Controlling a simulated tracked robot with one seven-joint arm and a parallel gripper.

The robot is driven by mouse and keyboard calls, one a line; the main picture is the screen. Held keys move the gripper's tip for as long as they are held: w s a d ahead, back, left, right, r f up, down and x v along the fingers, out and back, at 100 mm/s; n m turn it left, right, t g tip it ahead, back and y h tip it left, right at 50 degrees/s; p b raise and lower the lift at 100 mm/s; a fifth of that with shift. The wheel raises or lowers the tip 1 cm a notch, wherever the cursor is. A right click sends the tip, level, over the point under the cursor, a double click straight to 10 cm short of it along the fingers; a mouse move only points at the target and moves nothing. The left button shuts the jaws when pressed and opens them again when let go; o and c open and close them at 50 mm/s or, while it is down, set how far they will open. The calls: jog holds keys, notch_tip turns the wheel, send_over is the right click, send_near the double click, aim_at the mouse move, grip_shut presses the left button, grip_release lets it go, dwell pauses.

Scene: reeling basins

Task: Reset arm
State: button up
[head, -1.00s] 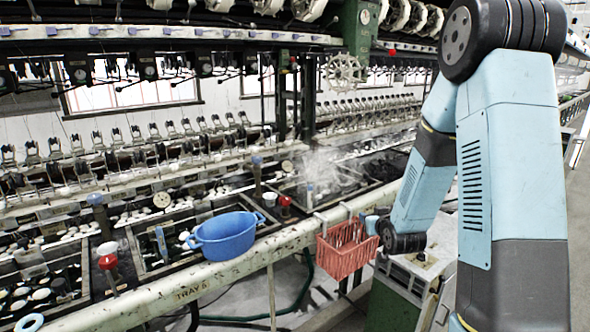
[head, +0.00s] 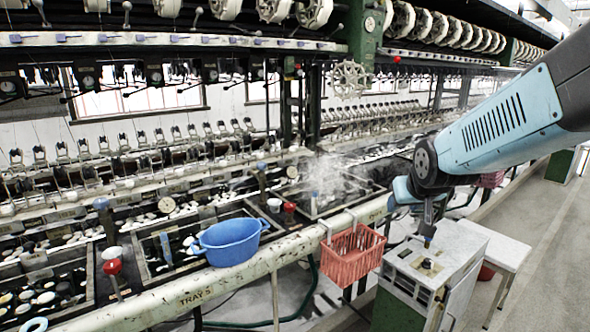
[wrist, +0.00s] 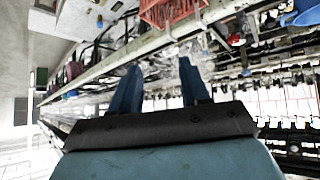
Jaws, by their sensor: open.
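My gripper shows in the wrist view (wrist: 160,88) with its two blue fingers apart and nothing between them. In the head view my arm comes in from the right edge. Its end is above and beside the cabinet, to the right of the red basket, and the fingers are hard to make out there. In the wrist view the fingers point toward the long machine rail, with the red basket beyond them at the top.
A red basket (head: 352,257) hangs on the rail (head: 190,294). A cabinet (head: 436,262) and a white stool (head: 497,247) stand at the right. The aisle floor (head: 545,270) is clear.

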jog(key=s+a+r+g, duration=0.1)
jog(key=s+r+g, duration=0.2)
jog(key=s, duration=1.5)
jog(key=shift+a+r+m, duration=0.15)
jog(key=shift+r+m, duration=0.15)
jog(key=shift+r, duration=0.65)
jog(key=shift+c, duration=0.3)
dwell(0.4)
